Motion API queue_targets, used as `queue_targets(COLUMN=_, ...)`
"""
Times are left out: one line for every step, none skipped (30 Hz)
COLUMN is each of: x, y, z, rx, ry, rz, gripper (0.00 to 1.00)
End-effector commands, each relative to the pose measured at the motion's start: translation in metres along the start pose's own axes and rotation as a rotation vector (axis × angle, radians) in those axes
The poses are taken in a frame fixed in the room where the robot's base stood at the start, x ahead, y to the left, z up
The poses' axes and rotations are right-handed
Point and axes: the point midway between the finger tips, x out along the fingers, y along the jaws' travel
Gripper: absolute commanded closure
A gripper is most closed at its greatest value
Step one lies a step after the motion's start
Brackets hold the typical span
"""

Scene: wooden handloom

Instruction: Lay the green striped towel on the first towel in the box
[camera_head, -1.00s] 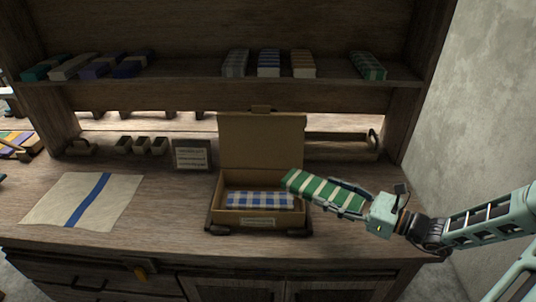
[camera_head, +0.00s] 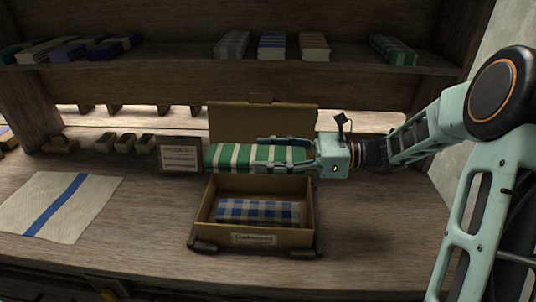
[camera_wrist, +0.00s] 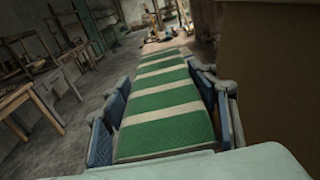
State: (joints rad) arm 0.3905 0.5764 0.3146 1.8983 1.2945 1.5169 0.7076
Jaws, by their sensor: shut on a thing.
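The green striped towel (camera_head: 258,158), folded into a long block with cream stripes, is held level in my gripper (camera_head: 285,154). It also shows in the wrist view (camera_wrist: 167,105), between the two blue finger pads. The towel is above the box, in front of its raised lid. The open cardboard box (camera_head: 305,212) stands on the bench. The first towel (camera_head: 257,211), blue-and-white checked, lies flat inside it, apart from the green towel. The towel and gripper hide part of the lid (camera_head: 270,120).
A small sign (camera_head: 180,158) stands left of the box, with small wooden blocks (camera_head: 124,143) beyond it. A cream cloth with a blue stripe (camera_head: 58,205) lies at left. The shelf (camera_head: 200,65) above holds several folded towels. The bench right of the box is clear.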

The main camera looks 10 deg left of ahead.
Motion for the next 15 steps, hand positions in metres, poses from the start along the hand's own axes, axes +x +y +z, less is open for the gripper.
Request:
queue_targets(x=0.0, y=0.0, z=-0.007, rx=0.0, ry=0.0, rz=-0.001, gripper=0.72)
queue_targets(x=0.0, y=0.0, z=-0.01, rx=0.0, ry=0.0, rz=-0.001, gripper=0.72)
queue_targets(x=0.001, y=0.0, z=-0.014, rx=0.0, ry=0.0, rz=-0.001, gripper=0.72)
queue_targets(x=0.001, y=0.0, z=-0.017, rx=0.0, ry=0.0, rz=-0.001, gripper=0.72)
queue_targets(x=0.001, y=0.0, z=-0.021, rx=0.0, ry=0.0, rz=-0.001, gripper=0.72)
queue_targets(x=0.001, y=0.0, z=-0.025, rx=0.0, ry=0.0, rz=-0.001, gripper=0.72)
queue_targets(x=0.001, y=0.0, z=-0.029, rx=0.0, ry=0.0, rz=-0.001, gripper=0.72)
queue_targets(x=0.001, y=0.0, z=-0.032, rx=0.0, ry=0.0, rz=-0.001, gripper=0.72)
queue_targets(x=0.002, y=0.0, z=-0.037, rx=0.0, ry=-0.001, rz=-0.001, gripper=0.72)
queue_targets(x=0.002, y=0.0, z=-0.041, rx=0.0, ry=0.0, rz=-0.002, gripper=0.72)
queue_targets(x=0.002, y=0.0, z=-0.044, rx=0.0, ry=-0.001, rz=-0.002, gripper=0.72)
queue_targets(x=0.002, y=0.0, z=-0.048, rx=0.0, ry=0.0, rz=-0.002, gripper=0.72)
queue_targets(x=0.002, y=0.0, z=-0.052, rx=0.0, ry=0.0, rz=-0.002, gripper=0.72)
queue_targets(x=0.003, y=0.0, z=-0.055, rx=0.0, ry=-0.001, rz=-0.002, gripper=0.72)
queue_targets(x=0.003, y=0.0, z=-0.059, rx=0.0, ry=-0.001, rz=-0.002, gripper=0.72)
